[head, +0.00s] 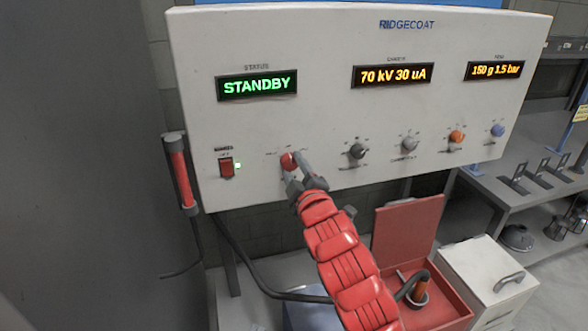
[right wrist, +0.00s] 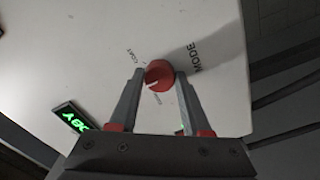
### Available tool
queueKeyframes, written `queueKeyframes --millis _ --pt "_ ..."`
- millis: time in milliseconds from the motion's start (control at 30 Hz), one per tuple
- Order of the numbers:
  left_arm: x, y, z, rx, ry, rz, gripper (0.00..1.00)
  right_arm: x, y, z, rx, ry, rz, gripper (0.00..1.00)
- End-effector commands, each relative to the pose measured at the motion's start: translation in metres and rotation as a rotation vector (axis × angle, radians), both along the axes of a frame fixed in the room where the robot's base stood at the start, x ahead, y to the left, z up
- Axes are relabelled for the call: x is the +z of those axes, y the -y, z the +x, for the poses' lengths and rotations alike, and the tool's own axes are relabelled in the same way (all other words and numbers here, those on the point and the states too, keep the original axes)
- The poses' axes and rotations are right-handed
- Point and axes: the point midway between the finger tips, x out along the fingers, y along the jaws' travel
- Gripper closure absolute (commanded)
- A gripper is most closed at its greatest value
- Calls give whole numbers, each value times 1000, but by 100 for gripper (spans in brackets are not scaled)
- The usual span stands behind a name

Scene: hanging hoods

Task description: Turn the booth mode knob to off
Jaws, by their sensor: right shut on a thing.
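The booth mode knob is a red round knob (head: 288,161) at the lower left of the white control panel (head: 330,110). In the right wrist view the knob (right wrist: 158,74) has a pale pointer line and sits beside the word MODE; the smaller position labels are hard to read. My right gripper (head: 294,166) reaches up from below, its fingers on either side of the knob. In the right wrist view the right gripper (right wrist: 158,80) is shut on the knob. The STATUS display (head: 257,85) reads STANDBY in green. My left gripper is not in view.
Further knobs sit to the right: a dark one (head: 357,151), a grey one (head: 410,144), an orange one (head: 456,136) and a blue one (head: 497,130). A red switch (head: 226,167) is at the left. A red open box (head: 432,298) and a white box (head: 490,268) stand below.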

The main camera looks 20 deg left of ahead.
Motion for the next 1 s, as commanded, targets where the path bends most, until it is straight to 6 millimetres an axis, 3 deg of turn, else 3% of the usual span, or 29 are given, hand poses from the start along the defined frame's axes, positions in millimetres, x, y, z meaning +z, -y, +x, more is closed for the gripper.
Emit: queueKeyframes --millis 367,400,567,1000 --pt "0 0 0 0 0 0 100 -1 -1 0 2 0 -5 100" --pt "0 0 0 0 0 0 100 -1 -1 0 2 0 -5 50" --pt "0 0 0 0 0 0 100 -1 0 0 1 1 -4 22" --pt "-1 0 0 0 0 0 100 1 5 -7 2 5 -4 22"
